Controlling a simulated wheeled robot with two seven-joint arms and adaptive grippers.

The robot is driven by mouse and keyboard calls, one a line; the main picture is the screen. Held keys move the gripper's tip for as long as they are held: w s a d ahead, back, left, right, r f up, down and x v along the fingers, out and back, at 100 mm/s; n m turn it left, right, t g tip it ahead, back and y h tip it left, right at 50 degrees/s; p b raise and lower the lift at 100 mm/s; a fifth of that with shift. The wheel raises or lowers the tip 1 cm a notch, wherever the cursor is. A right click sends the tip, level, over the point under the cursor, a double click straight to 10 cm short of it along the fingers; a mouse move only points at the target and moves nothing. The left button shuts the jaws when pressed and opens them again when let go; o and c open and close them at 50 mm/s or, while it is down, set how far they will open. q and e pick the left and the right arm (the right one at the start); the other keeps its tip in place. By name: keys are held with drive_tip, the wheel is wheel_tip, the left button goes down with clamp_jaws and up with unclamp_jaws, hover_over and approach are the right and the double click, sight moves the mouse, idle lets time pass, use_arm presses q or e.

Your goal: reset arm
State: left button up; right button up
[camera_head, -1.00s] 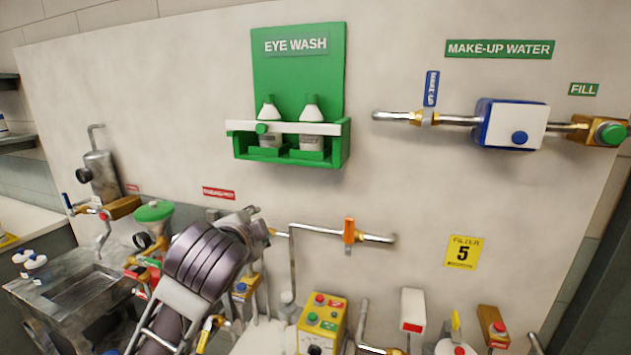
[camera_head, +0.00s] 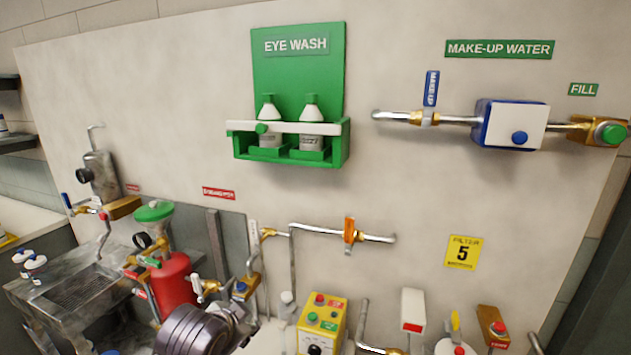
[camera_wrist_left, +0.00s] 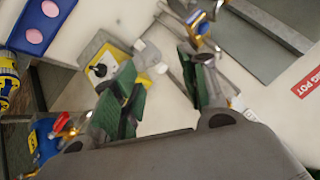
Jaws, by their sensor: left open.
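My left arm (camera_head: 188,330) shows as dark ringed links at the bottom left of the head view, low in front of the wall equipment. Its gripper (camera_head: 230,327) is small there and partly cut off by the lower edge. In the left wrist view the gripper (camera_wrist_left: 163,92) is open, its two green-padded fingers apart. No object is held between them; blurred equipment lies behind the gap. My right gripper is in neither view.
A red tank (camera_head: 173,284) with a green funnel stands just behind my left arm. A yellow button box (camera_head: 321,324) is to its right. A metal sink (camera_head: 82,287) is at left.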

use_arm(q)
drive_tip(key=s+a+f+n+g, duration=0.3)
drive_tip(key=s+f, duration=0.6)
drive_tip(key=f, duration=0.1)
drive_tip(key=s+a+f+n+g, duration=0.2)
drive_tip(key=s+a+f+n, duration=0.1)
drive_tip(key=s+f, duration=0.65)
wheel_tip(320, 180, down, 34)
drive_tip(key=s+a+g, duration=0.1)
drive_tip(key=s+g, duration=0.1)
drive_tip(key=s+a+f, duration=0.2)
drive_tip(key=s+f, duration=0.7)
drive_tip(key=s, duration=0.1)
drive_tip(key=s+a+f, duration=0.3)
drive_tip(key=s+f, duration=0.7)
drive_tip(key=s, duration=0.1)
drive_tip(key=shift+a+g+y, duration=0.3)
drive_tip(key=shift+a+g, duration=0.05)
drive_tip(key=shift+g, duration=0.05)
drive_tip(key=shift+s, duration=0.2)
